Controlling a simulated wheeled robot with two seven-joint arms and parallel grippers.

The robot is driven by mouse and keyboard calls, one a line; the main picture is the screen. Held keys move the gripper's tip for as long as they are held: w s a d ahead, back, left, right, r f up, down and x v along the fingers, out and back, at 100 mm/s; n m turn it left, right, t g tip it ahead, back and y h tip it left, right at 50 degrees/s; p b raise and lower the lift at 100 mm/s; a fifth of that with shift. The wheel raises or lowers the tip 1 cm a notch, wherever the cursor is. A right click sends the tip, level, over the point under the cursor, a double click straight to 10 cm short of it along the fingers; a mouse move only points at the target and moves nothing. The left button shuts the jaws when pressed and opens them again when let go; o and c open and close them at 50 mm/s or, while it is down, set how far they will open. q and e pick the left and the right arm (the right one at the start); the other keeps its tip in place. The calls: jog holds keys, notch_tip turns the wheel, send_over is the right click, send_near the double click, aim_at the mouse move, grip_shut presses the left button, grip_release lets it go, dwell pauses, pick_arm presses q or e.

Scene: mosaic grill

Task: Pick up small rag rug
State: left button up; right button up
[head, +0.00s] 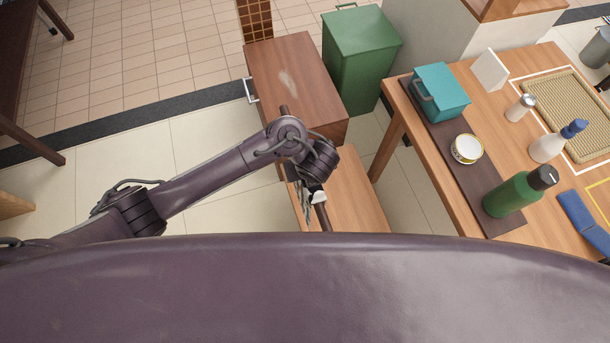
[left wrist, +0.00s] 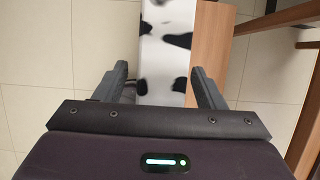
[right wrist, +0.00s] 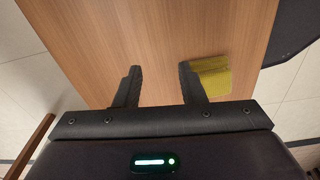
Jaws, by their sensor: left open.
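A white, black-spotted strip (left wrist: 165,50) runs along the wooden bench in the left wrist view; I cannot tell whether it is the small rag rug. My left gripper (left wrist: 159,76) is open, with its fingers on either side of the strip's near part and nothing clamped. In the head view a small black-and-white patch (head: 318,197) shows beside my left wrist, over the bench (head: 355,195). My right gripper (right wrist: 159,73) is open and empty above a wooden surface. A yellow ribbed piece (right wrist: 212,78) lies partly behind its right finger.
A wooden cabinet (head: 300,75) and a green bin (head: 360,50) stand behind the left arm. The table at right holds a teal box (head: 441,90), a tin (head: 467,149), a green bottle (head: 515,195) and a woven tan mat (head: 560,105).

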jog(key=shift+a, duration=0.2)
pick_arm(q)
jog(key=shift+c, duration=1.2)
grip_shut()
jog(key=shift+r, duration=0.1)
pick_arm(e)
jog(key=shift+d, duration=0.15)
